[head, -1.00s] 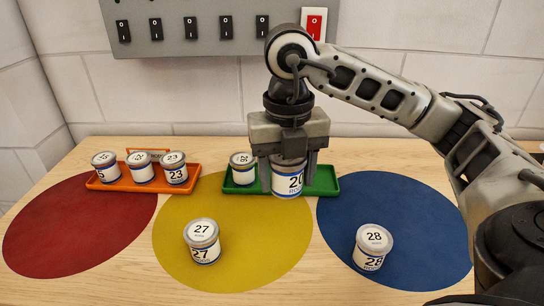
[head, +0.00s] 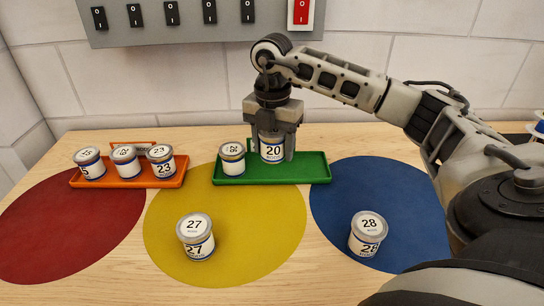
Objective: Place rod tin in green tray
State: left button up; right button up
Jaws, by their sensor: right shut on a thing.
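My right gripper (head: 272,150) points straight down over the green tray (head: 308,170) at the back middle of the table. It is shut on a white tin (head: 271,150) marked 20, with a fingertip on each side of it. The tin is upright in the middle of the tray; I cannot tell for certain whether its base touches the tray floor. Another tin (head: 232,160) stands in the left part of the tray, a little apart from the held one. The right part of the tray is bare. My left gripper is out of view.
An orange tray (head: 130,182) with three tins stands at the back left. Tin 27 (head: 196,238) stands on the yellow circle (head: 255,250) and tin 28 (head: 368,234) on the blue circle (head: 350,185). The red circle (head: 60,235) is clear. A switch panel (head: 200,20) is on the wall.

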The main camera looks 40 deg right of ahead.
aim_at(272, 171)
jog(key=shift+w+d+f, duration=0.25)
jog(key=shift+w+f, duration=0.15)
jog(key=shift+f, duration=0.15)
jog(key=shift+w+d+f, duration=0.25)
jog(key=shift+w+f, duration=0.15)
jog(key=shift+f, duration=0.1)
jog(key=shift+d+f+p, duration=0.1)
jog(key=shift+f+p, duration=0.2)
jog(key=shift+f, duration=1.35)
jog(key=shift+f, duration=0.1)
jog(key=shift+f, duration=0.15)
jog(key=o, duration=1.1)
notch_tip(272, 171, up, 12)
jog(key=shift+w+r, duration=0.1)
jog(key=shift+r, duration=0.15)
